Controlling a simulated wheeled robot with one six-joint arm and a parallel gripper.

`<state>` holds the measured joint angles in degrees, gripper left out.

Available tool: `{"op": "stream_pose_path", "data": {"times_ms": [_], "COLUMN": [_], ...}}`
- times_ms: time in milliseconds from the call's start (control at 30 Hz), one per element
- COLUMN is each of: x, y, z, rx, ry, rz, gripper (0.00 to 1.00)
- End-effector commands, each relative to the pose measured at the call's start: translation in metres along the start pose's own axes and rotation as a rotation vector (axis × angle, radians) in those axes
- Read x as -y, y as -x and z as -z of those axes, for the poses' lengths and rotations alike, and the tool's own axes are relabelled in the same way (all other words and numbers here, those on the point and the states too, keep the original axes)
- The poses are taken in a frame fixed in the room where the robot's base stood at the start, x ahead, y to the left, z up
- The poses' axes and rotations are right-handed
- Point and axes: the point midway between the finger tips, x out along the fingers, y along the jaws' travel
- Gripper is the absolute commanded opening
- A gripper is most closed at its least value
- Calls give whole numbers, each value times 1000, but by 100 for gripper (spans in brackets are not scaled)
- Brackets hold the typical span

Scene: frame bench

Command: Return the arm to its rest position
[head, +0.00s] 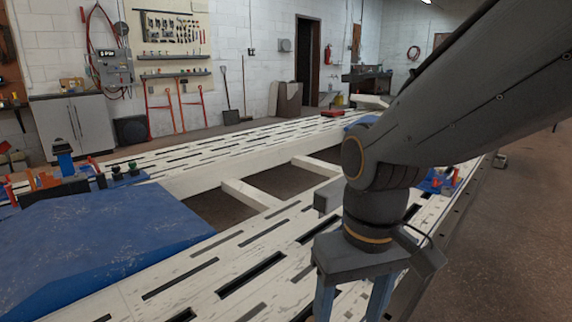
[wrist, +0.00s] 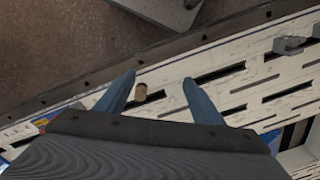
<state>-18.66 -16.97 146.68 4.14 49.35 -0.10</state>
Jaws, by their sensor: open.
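My gripper (head: 350,314) hangs from the arm over the near part of the white slotted bench (head: 252,195) in the head view. Its two blue fingers point down and stand apart, with the tips at or past the bottom edge of the picture. In the wrist view my gripper (wrist: 159,77) is also open, with nothing held between its fingers. A small tan cylinder (wrist: 141,92) shows beside the left finger there, apart from it, near the bench edge. The arm reaches out from the upper right of the head view.
A blue sheet (head: 95,250) covers the left of the bench, with tools and small parts behind it. More blue and red items (head: 440,180) sit right of my arm. The bench has open gaps. Bare floor (head: 520,225) lies to the right.

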Motion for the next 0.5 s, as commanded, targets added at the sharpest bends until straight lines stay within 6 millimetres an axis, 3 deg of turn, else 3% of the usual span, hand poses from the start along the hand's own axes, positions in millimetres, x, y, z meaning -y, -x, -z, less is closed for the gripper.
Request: {"op": "stream_pose_path", "data": {"times_ms": [500], "x": [-22], "y": [37], "z": [-2], "rx": [3], "ry": [-82], "rz": [-17], "gripper": [62]}}
